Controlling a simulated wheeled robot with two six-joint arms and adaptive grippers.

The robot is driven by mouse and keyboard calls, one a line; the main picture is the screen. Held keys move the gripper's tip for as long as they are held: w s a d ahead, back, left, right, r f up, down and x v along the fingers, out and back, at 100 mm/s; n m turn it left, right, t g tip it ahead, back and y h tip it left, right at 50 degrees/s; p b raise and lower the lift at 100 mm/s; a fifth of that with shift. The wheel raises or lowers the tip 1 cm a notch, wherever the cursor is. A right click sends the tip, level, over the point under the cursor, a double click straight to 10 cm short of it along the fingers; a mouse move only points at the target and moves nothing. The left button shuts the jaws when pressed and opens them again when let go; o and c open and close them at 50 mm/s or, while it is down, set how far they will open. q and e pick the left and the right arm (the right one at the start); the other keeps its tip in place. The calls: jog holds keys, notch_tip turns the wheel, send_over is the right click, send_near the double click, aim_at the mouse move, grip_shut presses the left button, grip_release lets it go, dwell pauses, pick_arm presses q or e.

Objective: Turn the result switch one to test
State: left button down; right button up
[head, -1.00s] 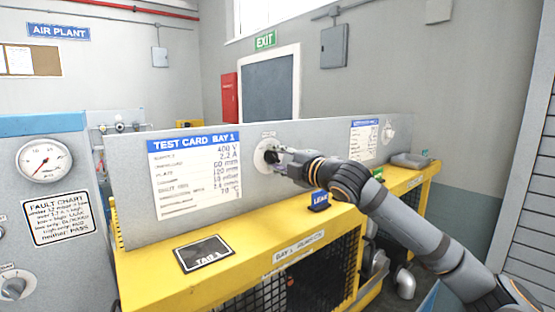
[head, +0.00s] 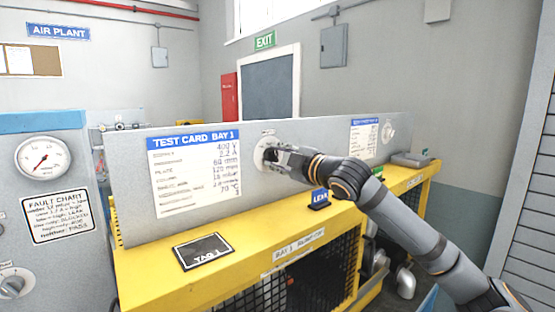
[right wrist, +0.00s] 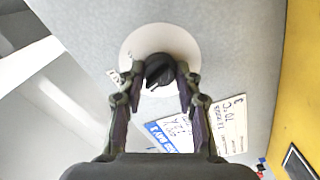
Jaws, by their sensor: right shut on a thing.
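The result switch one is a dark knob (right wrist: 159,70) on a round pale dial plate (right wrist: 140,42), set in the grey panel beside the Test Card Bay 1 sheet (head: 194,172). In the head view its dial plate (head: 262,147) shows mostly behind the gripper. My right gripper (right wrist: 160,77) is shut on the knob, one finger on each side. In the head view the same gripper (head: 270,155) reaches the panel from the right. The knob's pointer direction and dial lettering are too small or hidden to read. My left gripper is not in view.
A yellow bench top (head: 140,280) lies below the panel, with a black TAG 1 plate (head: 203,251) and a blue LEAK sign (head: 319,199). Another dial (head: 387,132) is farther right. A gauge panel (head: 85,150) stands at left.

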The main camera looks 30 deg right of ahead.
jog(key=shift+m+b, duration=0.3)
jog(key=shift+m, duration=1.6)
jog(key=o, duration=1.2)
jog(key=shift+c, duration=0.2)
notch_tip(320, 180, up, 10)
jog(key=shift+f, duration=0.1)
